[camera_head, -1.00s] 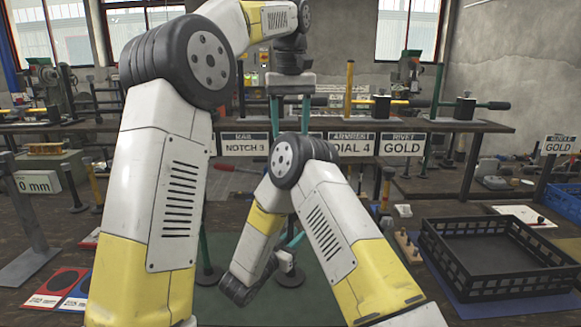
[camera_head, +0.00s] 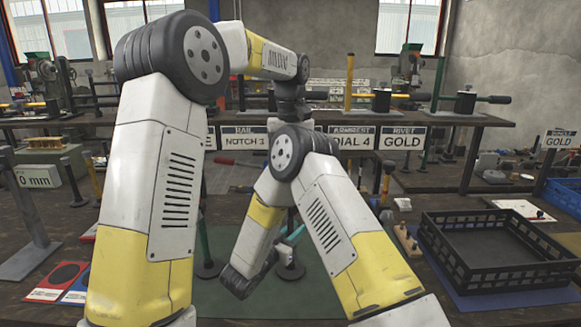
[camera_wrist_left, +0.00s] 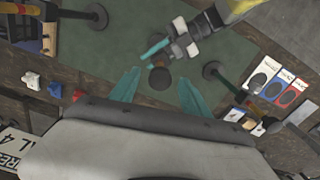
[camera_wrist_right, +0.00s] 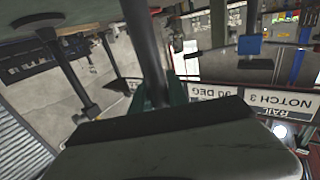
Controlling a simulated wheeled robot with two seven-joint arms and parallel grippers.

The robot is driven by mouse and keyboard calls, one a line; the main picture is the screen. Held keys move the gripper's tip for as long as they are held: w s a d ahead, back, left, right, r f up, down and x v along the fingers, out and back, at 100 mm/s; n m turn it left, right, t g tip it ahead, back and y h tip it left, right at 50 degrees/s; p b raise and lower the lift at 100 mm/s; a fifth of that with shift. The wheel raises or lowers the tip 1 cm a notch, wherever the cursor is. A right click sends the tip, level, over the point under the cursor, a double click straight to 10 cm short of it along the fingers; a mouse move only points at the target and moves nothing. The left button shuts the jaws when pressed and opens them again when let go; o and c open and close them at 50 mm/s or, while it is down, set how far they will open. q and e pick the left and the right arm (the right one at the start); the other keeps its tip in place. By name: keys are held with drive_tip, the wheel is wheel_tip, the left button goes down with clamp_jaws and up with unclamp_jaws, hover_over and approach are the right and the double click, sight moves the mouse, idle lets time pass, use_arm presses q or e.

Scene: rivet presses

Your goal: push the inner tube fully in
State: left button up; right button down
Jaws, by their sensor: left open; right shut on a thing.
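My right gripper (camera_wrist_right: 160,95) is shut on an upright grey tube (camera_wrist_right: 143,45), which runs between its teal fingers in the right wrist view. In the head view this gripper (camera_head: 292,240) is low over the green mat (camera_head: 310,303), above a dark round base (camera_head: 290,271). My left gripper (camera_wrist_left: 158,95) is open in the left wrist view, its teal fingers on either side of a dark round top (camera_wrist_left: 160,78), which looks apart from them. The right gripper's wrist shows just beyond. The inner tube's depth cannot be told.
A second stand (camera_head: 208,268) is on the mat to the left. A black crate (camera_head: 490,285) stands at the right. Red and blue cards (camera_head: 57,280) lie at the left. A raised shelf with signs (camera_head: 403,138) runs behind.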

use_arm(q)
clamp_jaws()
idle(0.3)
drive_tip(key=shift+f, duration=0.1)
idle(1.1)
